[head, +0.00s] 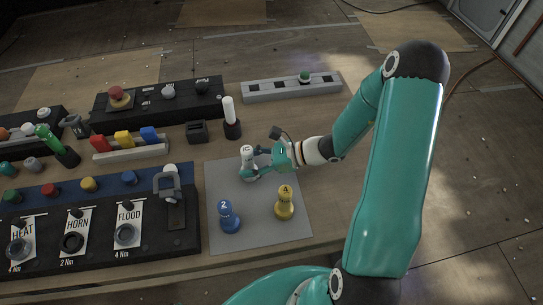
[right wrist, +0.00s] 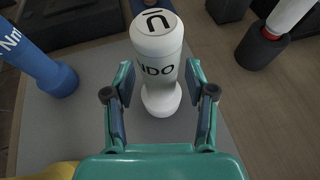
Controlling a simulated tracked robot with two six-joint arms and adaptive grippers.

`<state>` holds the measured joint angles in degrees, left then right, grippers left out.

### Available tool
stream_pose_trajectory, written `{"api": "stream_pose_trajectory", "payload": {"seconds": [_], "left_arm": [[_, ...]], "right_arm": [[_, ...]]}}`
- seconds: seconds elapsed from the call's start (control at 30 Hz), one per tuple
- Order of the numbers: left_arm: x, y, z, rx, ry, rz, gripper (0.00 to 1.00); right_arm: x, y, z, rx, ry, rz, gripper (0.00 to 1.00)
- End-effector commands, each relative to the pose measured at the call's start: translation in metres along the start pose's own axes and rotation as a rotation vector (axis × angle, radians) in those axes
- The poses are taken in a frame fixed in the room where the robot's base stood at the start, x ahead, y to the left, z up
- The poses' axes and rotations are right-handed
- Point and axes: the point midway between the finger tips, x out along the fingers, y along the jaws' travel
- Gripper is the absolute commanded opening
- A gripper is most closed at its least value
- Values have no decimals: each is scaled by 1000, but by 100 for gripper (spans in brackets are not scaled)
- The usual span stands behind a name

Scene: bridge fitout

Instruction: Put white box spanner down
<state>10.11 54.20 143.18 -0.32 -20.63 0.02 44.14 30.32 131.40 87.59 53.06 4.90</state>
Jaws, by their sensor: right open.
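The white box spanner (head: 247,160) stands upright on the grey mat (head: 258,236), near its back edge. In the right wrist view the white box spanner (right wrist: 158,62) shows a dark mark on its top and dark letters on its side. My right gripper (head: 257,164) is open, with one finger on each side of the spanner. In the right wrist view a gap shows between the spanner and each finger of the right gripper (right wrist: 159,78). My left gripper is not in view.
A blue spanner marked 2 (head: 229,217) and a yellow spanner marked 4 (head: 285,203) stand on the mat's front half. A white-and-black post (head: 231,118) stands behind the mat. Black switch panels (head: 160,101) lie to the left. The mat's middle is bare.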

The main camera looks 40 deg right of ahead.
Motion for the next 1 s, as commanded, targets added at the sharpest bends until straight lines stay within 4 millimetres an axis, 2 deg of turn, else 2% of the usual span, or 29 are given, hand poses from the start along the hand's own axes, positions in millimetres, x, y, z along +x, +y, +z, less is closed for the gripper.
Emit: {"api": "stream_pose_trajectory", "payload": {"seconds": [0.53, 0.7, 1.0], "left_arm": [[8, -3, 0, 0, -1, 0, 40], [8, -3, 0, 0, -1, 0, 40], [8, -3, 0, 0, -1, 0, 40]], "right_arm": [[-100, -1, -2, 0, 3, -8, 56], [-115, 0, -1, 2, 2, -4, 56], [-118, 0, -1, 1, 1, -3, 56]]}}
